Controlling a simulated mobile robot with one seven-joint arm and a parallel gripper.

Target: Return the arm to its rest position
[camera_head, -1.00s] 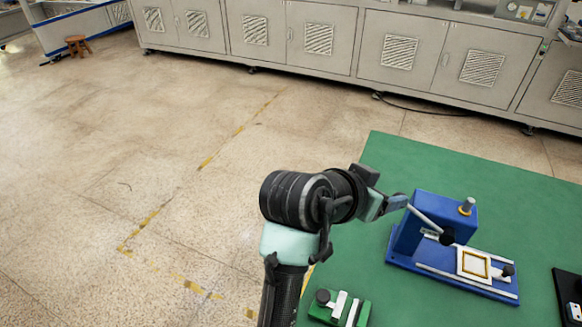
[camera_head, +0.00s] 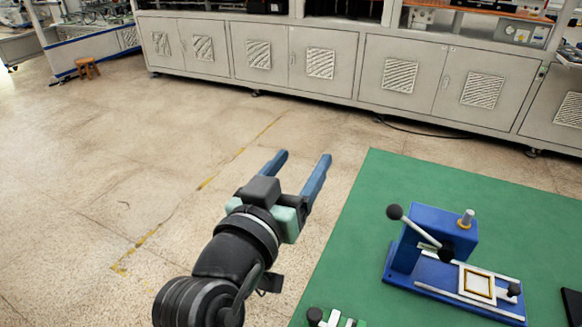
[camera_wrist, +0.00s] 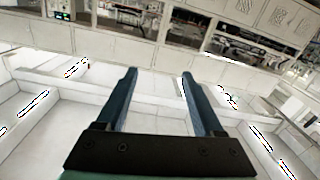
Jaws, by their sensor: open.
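My gripper (camera_head: 303,158) is open and empty in the head view. Its two blue fingers point up and away, over the bare floor to the left of the green table (camera_head: 390,192). The wrist view shows the same two fingers (camera_wrist: 159,74) spread apart with nothing between them. My arm comes up from the bottom of the head view and is bent there; its lower part is out of view.
A blue press (camera_head: 436,238) with a black-knobbed lever stands on the table. A green fixture (camera_head: 335,318) is cut off at the bottom edge. Grey cabinets (camera_head: 340,65) line the back. A wooden stool (camera_head: 87,68) is far left. The floor between is clear.

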